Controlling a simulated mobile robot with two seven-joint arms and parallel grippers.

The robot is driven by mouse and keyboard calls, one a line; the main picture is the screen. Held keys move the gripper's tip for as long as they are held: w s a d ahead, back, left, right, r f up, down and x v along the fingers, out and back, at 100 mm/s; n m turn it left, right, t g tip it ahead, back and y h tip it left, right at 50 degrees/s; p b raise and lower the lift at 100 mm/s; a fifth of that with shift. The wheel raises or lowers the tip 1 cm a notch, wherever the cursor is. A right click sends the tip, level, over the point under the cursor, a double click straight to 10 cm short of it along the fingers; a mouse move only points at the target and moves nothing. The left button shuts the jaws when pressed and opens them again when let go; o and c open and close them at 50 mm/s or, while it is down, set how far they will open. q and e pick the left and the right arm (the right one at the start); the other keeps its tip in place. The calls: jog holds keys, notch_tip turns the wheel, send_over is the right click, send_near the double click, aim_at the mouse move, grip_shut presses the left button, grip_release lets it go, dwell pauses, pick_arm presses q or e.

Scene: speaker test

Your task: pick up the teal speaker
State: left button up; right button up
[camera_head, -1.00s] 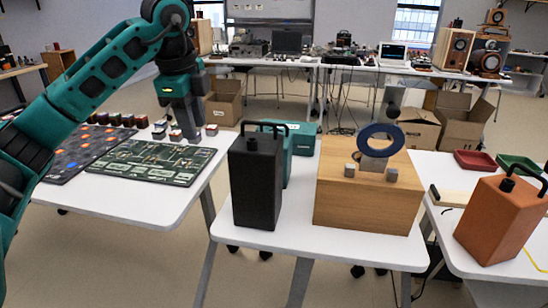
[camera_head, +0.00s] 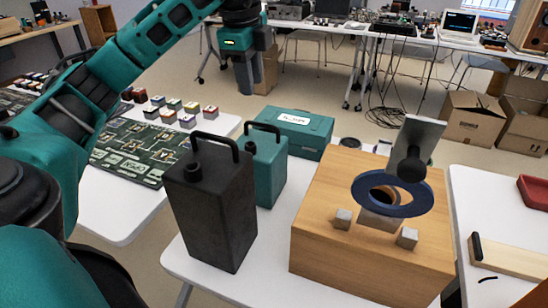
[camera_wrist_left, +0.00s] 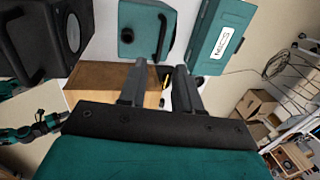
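The teal speaker (camera_head: 268,165) is a small upright box with a black top handle, standing on the white table. In the head view it is behind the black speaker (camera_head: 208,205), which hides part of it. In the left wrist view the teal speaker (camera_wrist_left: 136,45) shows beyond the fingertips, its black handle at its right side. My left gripper (camera_head: 256,75) hangs beyond the table in the head view, apart from the speaker. In the left wrist view its fingers (camera_wrist_left: 160,70) are spread with nothing between them. Part of a small teal arm, seemingly my right, shows there at far left; its gripper is unclear.
A teal labelled case (camera_head: 297,133) lies close behind the teal speaker. A wooden box (camera_head: 330,235) with a blue ring (camera_head: 368,202) and a grey plate stands to the right. A side table at left holds a green board (camera_head: 125,140) and several small blocks.

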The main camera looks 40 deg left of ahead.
pick_arm(q)
jog(key=b, duration=0.2)
send_over(261, 124)
jog(key=s, duration=0.2)
jog(key=f, duration=0.6)
jog(key=shift+w+a+f, duration=0.2)
jog(key=shift+f, duration=0.1)
jog(key=shift+w+f, duration=0.1)
jog(key=shift+f, duration=0.25)
jog(key=shift+w+d+f, duration=0.1)
jog(key=shift+w+f, duration=0.15)
jog(key=shift+f, duration=0.6)
jog(key=shift+w+a+f, duration=0.1)
jog(key=shift+w+f, duration=0.15)
jog(key=shift+f, duration=0.65)
jog(key=shift+w+d+f, duration=0.1)
jog(key=shift+w+f, duration=0.15)
jog(key=shift+f, duration=0.6)
jog(key=shift+c, duration=0.2)
grip_shut()
jog(key=shift+r, duration=0.25)
